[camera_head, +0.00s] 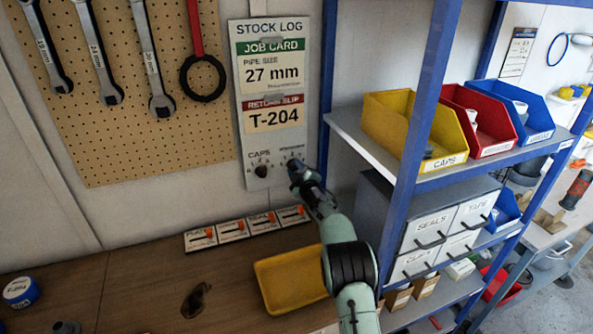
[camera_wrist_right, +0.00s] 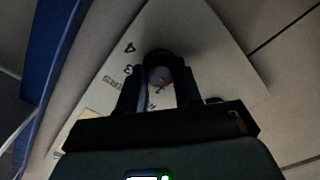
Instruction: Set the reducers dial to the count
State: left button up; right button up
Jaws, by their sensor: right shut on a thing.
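The stock log board (camera_head: 272,105) hangs on the wall. Its job card reads 27 mm and its return slip reads T-204. The caps dial (camera_head: 261,171) is a dark knob at the board's lower left. The second dial sits at the lower right, mostly hidden behind my right gripper (camera_head: 300,170) in the head view. The dial's exact setting cannot be told.
A blue-framed shelf (camera_head: 405,140) stands close to the right of my arm. It holds yellow (camera_head: 400,128), red (camera_head: 480,120) and blue (camera_head: 522,108) bins. A yellow tray (camera_head: 277,288) lies on the bench below. Wrenches (camera_head: 98,55) hang on the pegboard at left.

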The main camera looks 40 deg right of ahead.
jog(key=shift+r+m, duration=0.1)
jog(key=shift+m, duration=0.2)
jog(key=m, duration=0.3)
jog(key=shift+m, duration=0.3)
jog(key=m, duration=0.3)
jog(key=shift+r+m, duration=0.1)
jog(key=shift+m, duration=0.2)
jog(key=m, duration=0.7)
jog(key=shift+r, duration=0.1)
pick_arm(q)
jog(key=shift+s+f+b, duration=0.35)
jog(key=shift+s+f, duration=0.1)
jog(key=shift+s, duration=0.05)
pick_arm(e)
jog(key=shift+m, duration=4.5)
jog(key=shift+r, duration=0.1)
